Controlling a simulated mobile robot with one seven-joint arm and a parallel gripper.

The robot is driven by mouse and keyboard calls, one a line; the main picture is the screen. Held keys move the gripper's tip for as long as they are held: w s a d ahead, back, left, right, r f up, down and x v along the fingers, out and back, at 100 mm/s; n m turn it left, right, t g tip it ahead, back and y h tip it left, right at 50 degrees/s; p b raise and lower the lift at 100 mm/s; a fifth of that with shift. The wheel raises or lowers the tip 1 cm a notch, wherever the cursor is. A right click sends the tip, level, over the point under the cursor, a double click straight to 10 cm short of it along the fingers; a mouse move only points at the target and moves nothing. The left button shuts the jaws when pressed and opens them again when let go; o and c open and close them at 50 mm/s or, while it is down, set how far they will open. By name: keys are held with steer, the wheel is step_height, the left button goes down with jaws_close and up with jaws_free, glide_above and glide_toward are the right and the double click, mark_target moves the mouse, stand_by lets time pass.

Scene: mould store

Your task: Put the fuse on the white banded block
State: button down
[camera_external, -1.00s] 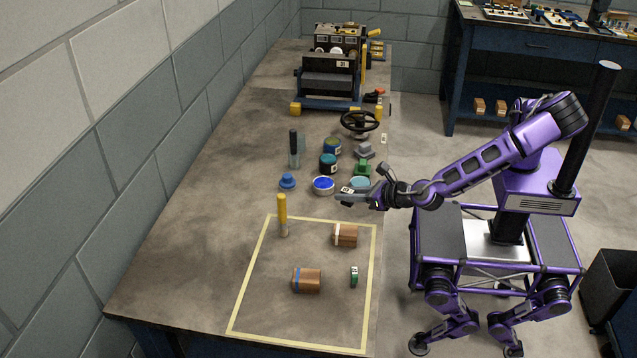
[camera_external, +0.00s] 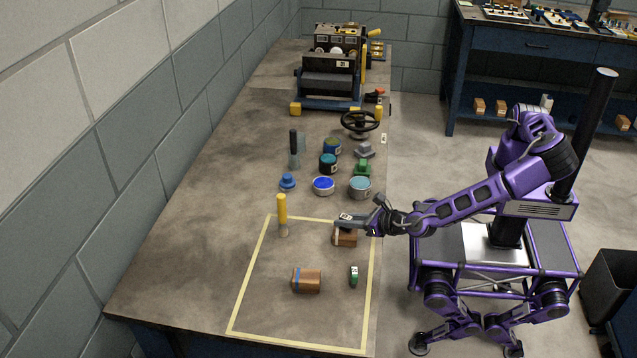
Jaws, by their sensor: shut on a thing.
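The white banded block (camera_external: 346,239) is a small brown block with a pale band near its left end. It lies at the upper right inside the taped area. I cannot tell whether the fuse touches the block.
A blue banded block (camera_external: 307,281) and a small green-and-white piece (camera_external: 354,276) lie inside the yellow tape outline (camera_external: 366,308). A yellow-topped post (camera_external: 282,213) stands at its upper left.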

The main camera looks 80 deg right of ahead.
steer(key=c, duration=0.7)
jaws_free()
steer(key=shift+f, duration=0.1)
steer(key=shift+c, duration=0.2)
steer(key=shift+r, duration=0.25)
steer(key=p+v, duration=0.2)
steer(key=v, duration=1)
